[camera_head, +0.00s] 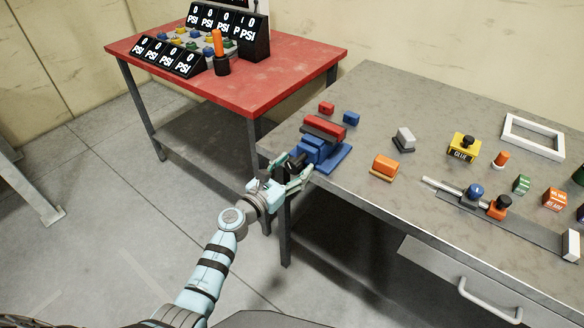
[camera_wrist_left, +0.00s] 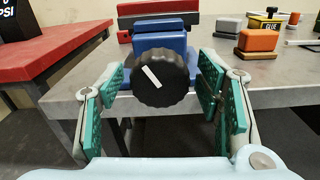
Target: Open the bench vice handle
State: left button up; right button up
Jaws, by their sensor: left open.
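The bench vice (camera_head: 318,152) is blue with a red jaw block and sits at the left corner of the grey workbench. Its handle is a round black knob (camera_wrist_left: 161,75) with a white mark, facing my left wrist camera. The vice body also shows behind the knob in the left wrist view (camera_wrist_left: 160,43). My left gripper (camera_head: 299,172) is open at the bench's edge. In the left wrist view its green-padded fingers stand either side of the knob, apart from it. My right gripper does not show.
The grey workbench (camera_head: 370,100) carries an orange block (camera_head: 384,167), a grey block (camera_head: 404,139), a yellow glue box (camera_head: 463,147) and a sliding rail with knobs. A red table (camera_head: 270,95) with PSI displays stands behind.

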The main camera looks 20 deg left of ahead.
pick_arm(q)
jog(key=c, duration=1.2)
jog(key=shift+o, duration=0.2)
jog(key=shift+n, duration=0.3)
jog(key=n+p, duration=0.1)
jog(key=n, duration=0.3)
jog(key=shift+s+r+n+p, duration=0.2)
jog(key=shift+n+p, duration=0.1)
jog(key=shift+p, duration=0.1)
jog(key=n+p, duration=0.1)
jog(key=n, duration=0.3)
jog(key=shift+r+n, duration=0.1)
jog(key=shift+n, duration=0.2)
jog(key=n+p, duration=0.2)
jog(key=n, duration=0.3)
jog(key=shift+w+r, duration=0.1)
jog(key=n+p, duration=0.1)
jog(key=n, duration=0.4)
jog(key=shift+w+p, duration=0.1)
jog(key=shift+p, duration=0.25)
jog(key=shift+d, duration=0.1)
